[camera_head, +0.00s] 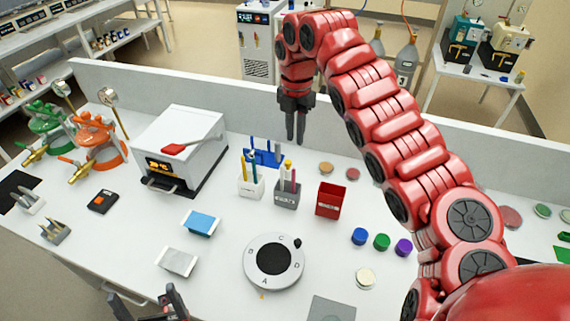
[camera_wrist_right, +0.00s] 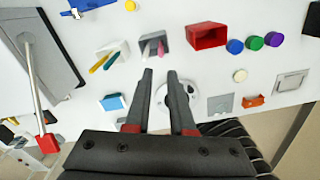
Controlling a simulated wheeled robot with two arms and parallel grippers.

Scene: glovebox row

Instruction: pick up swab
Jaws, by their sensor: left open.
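A grey cup (camera_head: 287,197) on the bench holds thin sticks with pink, white and yellow parts; it also shows in the right wrist view (camera_wrist_right: 152,44). A white cup (camera_head: 250,189) beside it holds yellow, green and blue sticks. Which stick is the swab I cannot tell. My right gripper (camera_head: 296,140) points down above the back of the bench, behind the cups. Its fingers are apart and empty in the right wrist view (camera_wrist_right: 160,74). My left gripper (camera_head: 150,300) is open at the bottom edge, partly cut off, with nothing seen between its fingers.
A blue rack (camera_head: 263,157) stands behind the cups and a red box (camera_head: 331,200) to their right. A white oven (camera_head: 184,150) stands left. A round dial (camera_head: 274,261), colored caps (camera_head: 381,241) and a blue-topped block (camera_head: 201,222) lie in front. A low wall runs behind.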

